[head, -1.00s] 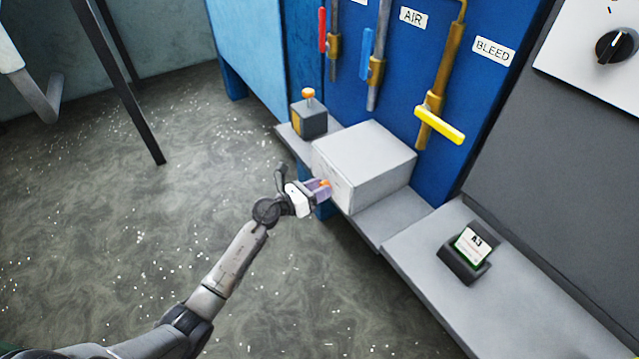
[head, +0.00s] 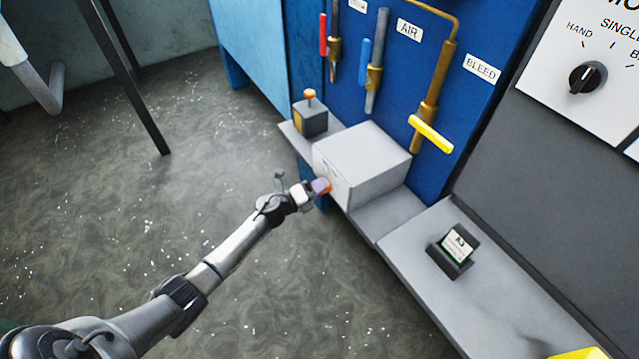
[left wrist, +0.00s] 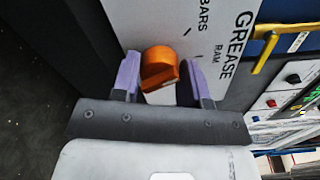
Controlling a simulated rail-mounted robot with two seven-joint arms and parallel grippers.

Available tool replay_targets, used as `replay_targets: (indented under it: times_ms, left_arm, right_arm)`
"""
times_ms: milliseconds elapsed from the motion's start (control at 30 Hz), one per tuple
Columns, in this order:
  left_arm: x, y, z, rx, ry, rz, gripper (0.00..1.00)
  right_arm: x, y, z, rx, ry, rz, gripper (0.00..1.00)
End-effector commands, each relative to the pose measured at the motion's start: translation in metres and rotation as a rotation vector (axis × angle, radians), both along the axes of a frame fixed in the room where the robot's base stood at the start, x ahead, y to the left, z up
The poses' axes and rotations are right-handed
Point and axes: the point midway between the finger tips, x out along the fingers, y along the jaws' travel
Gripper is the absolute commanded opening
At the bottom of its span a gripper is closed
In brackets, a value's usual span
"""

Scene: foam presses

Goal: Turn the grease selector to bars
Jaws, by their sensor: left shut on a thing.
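The grease selector is an orange knob on the front face of a light grey box (head: 365,160). The left wrist view shows the knob (left wrist: 159,68) between the purple fingers of my left gripper (left wrist: 160,80), with the words GREASE, RAM and BARS on the panel beside it. In the head view my left gripper (head: 322,187) is at the box's front face, shut on the knob, and a bit of orange shows at its tips. Which label the knob points to I cannot tell. My right gripper is not in view.
Red, blue and yellow (head: 431,134) valve handles hang on the blue panel behind the box. A small box with an orange button (head: 309,95) stands to its left. An A3 card holder (head: 452,251) and a black mode dial (head: 587,77) are to the right. The floor is open.

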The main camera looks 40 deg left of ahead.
Motion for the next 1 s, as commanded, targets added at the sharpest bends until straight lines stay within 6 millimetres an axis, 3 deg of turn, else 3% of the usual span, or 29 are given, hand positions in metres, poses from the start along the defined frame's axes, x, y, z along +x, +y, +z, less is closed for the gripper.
replay_targets:
  times_ms: [500, 1000]
  left_arm:
    - [0.000, 0.000, -0.001, -0.293, 0.100, 0.001, 0.17]
    - [0.000, 0.000, -0.002, -0.347, 0.118, 0.000, 0.17]
  right_arm:
    - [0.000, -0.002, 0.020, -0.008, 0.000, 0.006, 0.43]
    - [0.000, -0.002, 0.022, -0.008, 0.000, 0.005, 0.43]
